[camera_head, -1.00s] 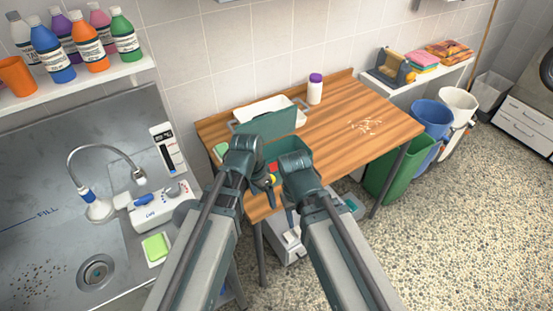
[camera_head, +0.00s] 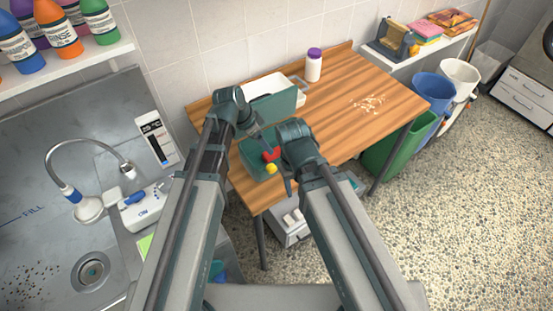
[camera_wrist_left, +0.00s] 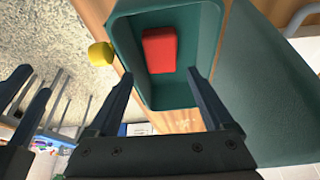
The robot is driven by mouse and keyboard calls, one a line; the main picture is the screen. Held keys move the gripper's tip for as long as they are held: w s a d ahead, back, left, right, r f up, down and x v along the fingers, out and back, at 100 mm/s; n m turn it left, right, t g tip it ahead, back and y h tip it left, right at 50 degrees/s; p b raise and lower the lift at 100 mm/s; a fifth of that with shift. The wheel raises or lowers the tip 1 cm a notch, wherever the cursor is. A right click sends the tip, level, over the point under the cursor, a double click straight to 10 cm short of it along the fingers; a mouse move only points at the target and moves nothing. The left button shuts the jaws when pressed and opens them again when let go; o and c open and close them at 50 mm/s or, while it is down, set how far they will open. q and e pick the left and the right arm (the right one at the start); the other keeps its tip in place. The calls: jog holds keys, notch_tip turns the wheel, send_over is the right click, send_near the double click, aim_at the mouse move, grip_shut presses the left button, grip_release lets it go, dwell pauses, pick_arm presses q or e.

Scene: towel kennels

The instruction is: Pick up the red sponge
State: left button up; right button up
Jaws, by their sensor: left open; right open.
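The red sponge (camera_wrist_left: 160,50) lies inside an open dark green box (camera_wrist_left: 122,35) in the left wrist view. In the head view the sponge (camera_head: 272,154) shows partly, between my two arms. The box has a raised green lid (camera_wrist_left: 265,80) and a yellow knob (camera_wrist_left: 101,53) at its front side. My left gripper (camera_wrist_left: 158,73) is open and empty, its fingers pointing toward the box on either side of the sponge in the picture. My right gripper (camera_head: 288,180) is open and empty beside the box's right front in the head view.
The box stands near the front left of a wooden table (camera_head: 340,120). A white bottle with a purple cap (camera_head: 314,66) stands behind. Crumbs (camera_head: 370,103) lie at the right. A sink (camera_head: 50,200) is at the left, and bins (camera_head: 432,95) stand to the right.

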aim_at(275, 154)
pick_arm(q)
jog(key=b+x, duration=0.4)
jog(key=x, duration=0.2)
jog(key=shift+b, duration=0.3)
jog(key=shift+f, duration=0.15)
jog(key=shift+w+d+f+b, duration=0.15)
jog(key=shift+f+b, duration=0.15)
jog(key=shift+b, duration=0.15)
jog(key=shift+f+b, duration=0.3)
jog(key=shift+b, duration=0.15)
jog(key=b+x, duration=0.3)
jog(key=x, duration=0.1)
jog(key=shift+w+d, duration=0.15)
jog(key=shift+w, duration=0.15)
jog(key=shift+s+r, duration=0.2)
jog(key=shift+s, duration=0.1)
jog(key=shift+w, duration=0.1)
jog(key=shift+c, duration=0.3)
jog(key=c, duration=0.9)
jog(key=shift+r, duration=0.1)
